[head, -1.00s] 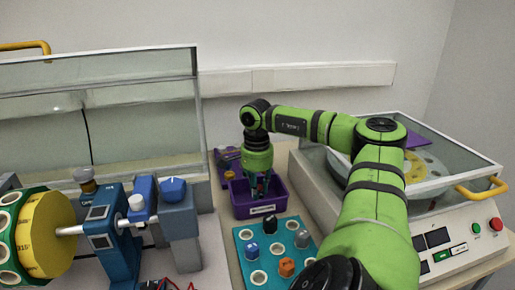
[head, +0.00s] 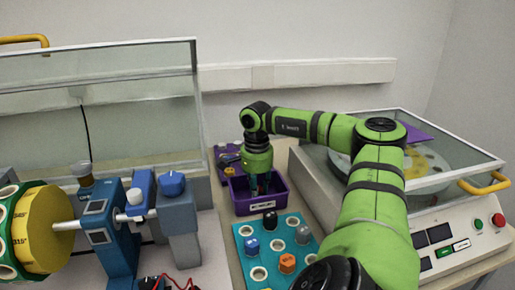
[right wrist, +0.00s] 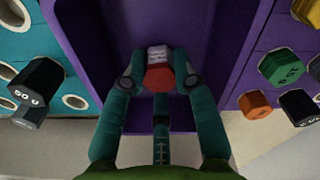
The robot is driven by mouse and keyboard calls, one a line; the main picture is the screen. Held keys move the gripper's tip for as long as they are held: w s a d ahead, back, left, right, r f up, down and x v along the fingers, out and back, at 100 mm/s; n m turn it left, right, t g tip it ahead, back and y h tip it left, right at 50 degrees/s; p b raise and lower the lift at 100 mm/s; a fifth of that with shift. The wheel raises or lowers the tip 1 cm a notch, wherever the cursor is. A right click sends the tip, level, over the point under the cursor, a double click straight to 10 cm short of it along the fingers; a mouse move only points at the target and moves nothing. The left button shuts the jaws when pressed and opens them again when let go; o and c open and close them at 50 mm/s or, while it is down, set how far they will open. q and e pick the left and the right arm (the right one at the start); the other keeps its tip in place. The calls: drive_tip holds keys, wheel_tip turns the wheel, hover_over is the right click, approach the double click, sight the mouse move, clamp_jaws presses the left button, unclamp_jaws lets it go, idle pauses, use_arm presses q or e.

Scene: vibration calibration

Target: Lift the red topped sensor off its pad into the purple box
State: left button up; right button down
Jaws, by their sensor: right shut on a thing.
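My right gripper (head: 262,187) points down into the purple box (head: 259,208), on the bench behind the teal pad. In the right wrist view my right gripper (right wrist: 158,78) is shut on the red topped sensor (right wrist: 159,77), which has a pale, lettered side. The purple box (right wrist: 115,20) surrounds the fingertips there, its walls on either side. I cannot tell whether the sensor touches the box floor. In the head view the sensor is too small to make out between the fingers. My left gripper is not in view.
A teal pad (head: 243,231) with several white-ringed holes holds black, blue, grey and orange sensors in front of the box. A glass-lidded machine (head: 450,235) stands right, a blue rig with a yellow drum (head: 50,230) left. Purple pads with sensors lie behind the box.

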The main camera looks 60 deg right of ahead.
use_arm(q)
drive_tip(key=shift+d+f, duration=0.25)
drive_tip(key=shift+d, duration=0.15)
use_arm(e)
drive_tip(key=shift+f, duration=0.3)
drive_tip(key=c, duration=0.9)
unclamp_jaws()
drive_tip(key=shift+r+p, duration=2.1)
drive_tip(key=shift+r, duration=0.45)
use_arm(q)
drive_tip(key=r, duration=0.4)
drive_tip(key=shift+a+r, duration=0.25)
